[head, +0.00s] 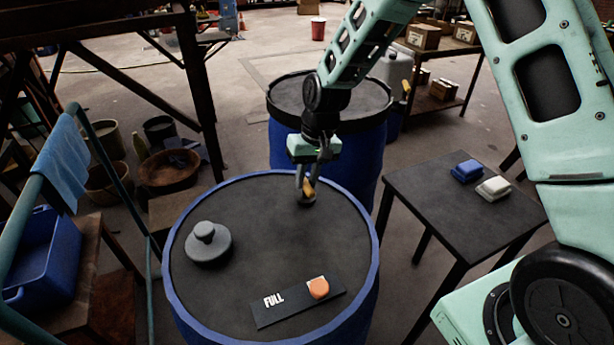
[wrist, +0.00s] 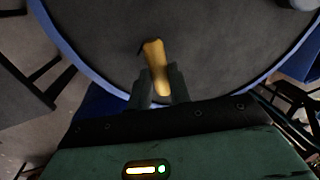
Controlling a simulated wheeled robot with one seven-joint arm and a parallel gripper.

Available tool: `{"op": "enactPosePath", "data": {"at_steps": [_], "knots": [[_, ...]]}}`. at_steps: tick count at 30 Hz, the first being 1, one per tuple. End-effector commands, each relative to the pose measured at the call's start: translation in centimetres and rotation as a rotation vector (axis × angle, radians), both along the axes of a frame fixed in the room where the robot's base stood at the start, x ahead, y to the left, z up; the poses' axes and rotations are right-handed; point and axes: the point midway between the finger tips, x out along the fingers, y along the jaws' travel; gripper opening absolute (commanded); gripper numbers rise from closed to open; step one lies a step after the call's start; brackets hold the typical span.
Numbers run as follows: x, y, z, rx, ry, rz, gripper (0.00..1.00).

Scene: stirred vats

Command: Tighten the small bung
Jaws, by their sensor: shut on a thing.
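The blue drum (head: 172,262) has a dark grey lid. My gripper (head: 309,184) is over the far right part of the lid, pointing down. It is shut on a yellow handle, which lies between the fingers in the wrist view (wrist: 156,66). A small dark round piece, seemingly the small bung (head: 306,202), sits on the lid just below the fingertips. I cannot tell whether the yellow handle is part of it or a separate tool. A larger grey bung (head: 207,243) with a knob stands on the left of the lid.
A black plate marked FULL (head: 290,305) with an orange cap (head: 318,288) lies on the near lid. Another blue drum (head: 350,150) stands behind.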

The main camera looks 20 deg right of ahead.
Motion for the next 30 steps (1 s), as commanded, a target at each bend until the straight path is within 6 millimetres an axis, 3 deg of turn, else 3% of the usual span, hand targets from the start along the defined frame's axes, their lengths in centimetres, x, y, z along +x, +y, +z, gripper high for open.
{"op": "enactPosePath", "data": {"at_steps": [8, 30], "knots": [[-0.08, -0.04, 0.16, -0.001, 0.000, -0.158, 0.00], [-0.49, -0.18, 0.38, -0.002, -0.001, -0.855, 0.00]]}}
